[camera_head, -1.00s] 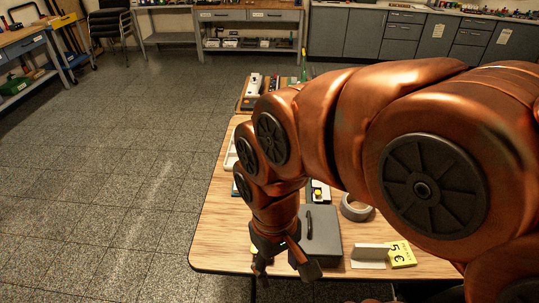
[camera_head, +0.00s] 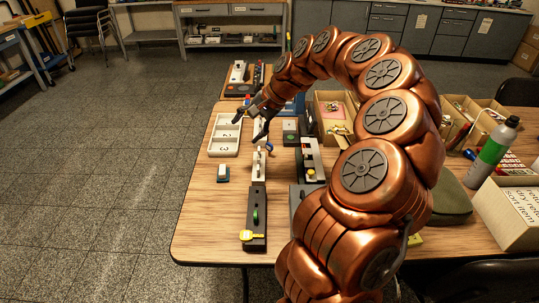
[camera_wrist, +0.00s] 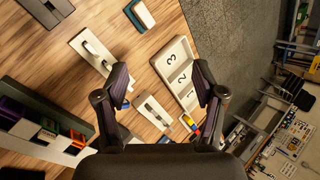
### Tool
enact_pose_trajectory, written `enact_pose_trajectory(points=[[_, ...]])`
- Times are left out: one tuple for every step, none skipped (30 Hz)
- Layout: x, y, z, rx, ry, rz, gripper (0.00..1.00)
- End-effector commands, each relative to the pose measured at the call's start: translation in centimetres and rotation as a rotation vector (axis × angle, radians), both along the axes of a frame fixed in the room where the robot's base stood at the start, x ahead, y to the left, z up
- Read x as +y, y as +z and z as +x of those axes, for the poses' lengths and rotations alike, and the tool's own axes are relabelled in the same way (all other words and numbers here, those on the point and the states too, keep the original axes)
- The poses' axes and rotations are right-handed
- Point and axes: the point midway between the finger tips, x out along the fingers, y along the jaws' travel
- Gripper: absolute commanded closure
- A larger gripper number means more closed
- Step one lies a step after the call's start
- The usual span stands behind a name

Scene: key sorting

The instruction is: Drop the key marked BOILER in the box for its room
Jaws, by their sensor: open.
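My gripper (camera_head: 249,128) is open and empty above the left part of the table. In the wrist view its two fingers (camera_wrist: 162,72) stand wide apart. No key marked BOILER can be made out, and no room label is legible. A white tray (camera_head: 238,146) with numbered compartments lies left of the gripper. In the wrist view the tray (camera_wrist: 166,67) shows the numbers 1, 2 and 3 beyond the fingers. White plates with handles (camera_wrist: 92,50) (camera_wrist: 150,106) lie near and between the fingers.
A teal and white block (camera_head: 223,173) lies left. Cardboard boxes (camera_head: 333,107), a spray can (camera_head: 490,153) and a carton (camera_head: 508,222) crowd the right. Bare wood (camera_head: 205,215) shows at front left.

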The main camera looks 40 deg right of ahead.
Motion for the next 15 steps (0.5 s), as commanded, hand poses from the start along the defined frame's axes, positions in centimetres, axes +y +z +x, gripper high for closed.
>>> enact_pose_trajectory(points=[[-2.7,-2.3,0.4,0.014,-0.079,0.027,0.30],[-4.1,-3.0,0.5,0.017,-0.122,0.040,0.30],[-5.8,-4.0,0.6,0.023,-0.175,0.055,0.30],[-6.9,-4.7,0.5,0.030,-0.207,0.064,0.30],[-7.9,-5.4,0.5,0.036,-0.238,0.075,0.30],[-9.1,-6.2,0.4,0.043,-0.274,0.085,0.30],[-9.8,-6.6,0.3,0.046,-0.296,0.089,0.30],[-10.4,-6.9,0.2,0.048,-0.316,0.095,0.30],[-11.1,-7.3,0.1,0.051,-0.336,0.099,0.30],[-11.4,-7.5,0.1,0.053,-0.347,0.102,0.30],[-11.6,-7.7,0.1,0.054,-0.354,0.104,0.30],[-11.7,-8.0,0.1,0.056,-0.360,0.106,0.30],[-11.7,-8.2,0.2,0.058,-0.362,0.107,0.30],[-11.7,-8.5,0.3,0.058,-0.362,0.107,0.30],[-11.6,-8.8,0.5,0.058,-0.362,0.107,0.30]])
